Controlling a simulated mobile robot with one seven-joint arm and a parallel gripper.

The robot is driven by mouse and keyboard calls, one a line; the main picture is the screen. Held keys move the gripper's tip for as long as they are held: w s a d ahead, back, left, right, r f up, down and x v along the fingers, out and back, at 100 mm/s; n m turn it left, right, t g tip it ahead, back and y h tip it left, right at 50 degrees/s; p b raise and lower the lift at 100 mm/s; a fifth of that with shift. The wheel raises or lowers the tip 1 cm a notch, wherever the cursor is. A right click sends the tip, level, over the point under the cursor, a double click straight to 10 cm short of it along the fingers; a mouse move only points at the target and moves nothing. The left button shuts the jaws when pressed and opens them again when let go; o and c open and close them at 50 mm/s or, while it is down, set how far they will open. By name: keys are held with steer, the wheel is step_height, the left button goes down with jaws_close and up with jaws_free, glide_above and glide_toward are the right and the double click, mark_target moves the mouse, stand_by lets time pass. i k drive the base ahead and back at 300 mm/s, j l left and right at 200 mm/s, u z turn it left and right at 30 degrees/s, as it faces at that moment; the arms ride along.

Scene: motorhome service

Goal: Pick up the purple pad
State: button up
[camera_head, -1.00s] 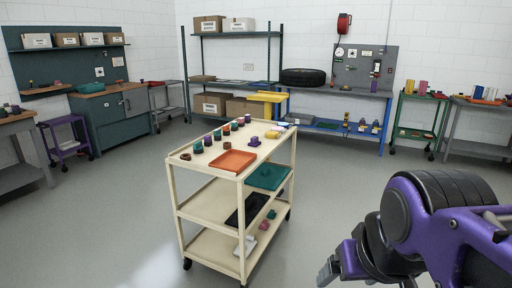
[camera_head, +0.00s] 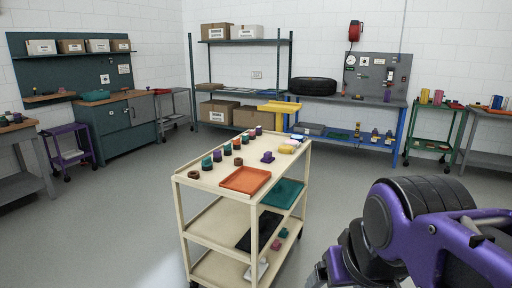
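A small purple piece (camera_head: 267,157) sits on the top shelf of the cream cart (camera_head: 174,178), right of a row of small coloured round pieces; it may be the purple pad, but it is too small to be sure. Another small purple piece (camera_head: 217,156) stands in that row. My gripper (camera_head: 322,274) is low at the right of the cart, apart from it, partly cut off by the bottom edge. Its fingers are too hidden to show open or shut.
An orange tray (camera_head: 245,180) lies on the cart's top, a teal tray (camera_head: 283,193) and a black tray (camera_head: 259,232) below. A blue workbench (camera_head: 398,124), shelving and a green bench (camera_head: 116,120) line the walls. Grey floor around the cart is clear.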

mark_target(268, 158)
steer(key=u, duration=0.4)
steer(key=i+l+u, duration=0.2)
steer(key=u, duration=0.25)
steer(key=i+l+u, duration=0.15)
steer(key=l+u, duration=0.25)
steer(key=i+l+u, duration=0.2)
steer(key=l, duration=0.15)
steer(key=l+u, duration=0.2)
steer(key=l, duration=0.15)
steer(key=i+l+u, duration=0.15)
steer(key=l, duration=0.7)
steer(key=l+u, duration=0.15)
steer(key=l, duration=0.65)
steer(key=i+l, duration=0.1)
steer(key=l, duration=1.55)
steer(key=i+u, duration=0.05)
steer(key=i, duration=0.05)
